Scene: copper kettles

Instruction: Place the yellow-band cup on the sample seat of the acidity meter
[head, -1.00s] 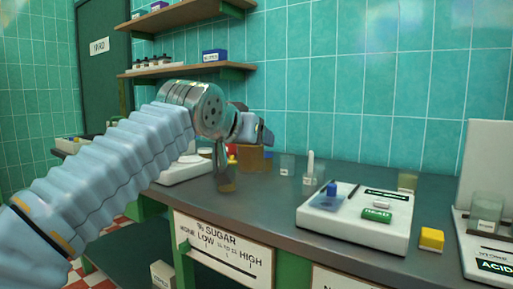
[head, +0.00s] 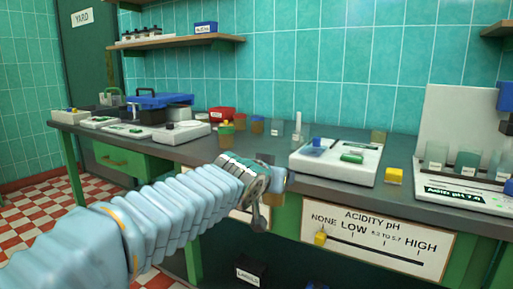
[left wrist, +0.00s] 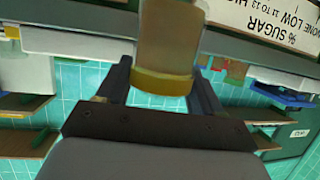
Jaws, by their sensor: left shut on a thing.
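My left gripper (left wrist: 160,95) is shut on the yellow-band cup (left wrist: 165,45), a brownish translucent cup with a yellow band (left wrist: 160,82). In the head view my left gripper (head: 277,180) is in front of the bench's front edge, and the cup is mostly hidden by it. The acidity meter (head: 440,191) is on the bench at the far right, with a white base, a tall white back panel and a green display reading about pH 7. Several clear labelled glasses show on or at it. I cannot tell which spot is its sample seat. My right gripper is not in view.
A second white instrument (head: 335,172) and a yellow block (head: 395,176) stand between my gripper and the meter. An acidity scale sign (head: 380,238) with a yellow marker hangs on the bench front. Small cups and a blue toolbox (head: 158,100) stand farther left.

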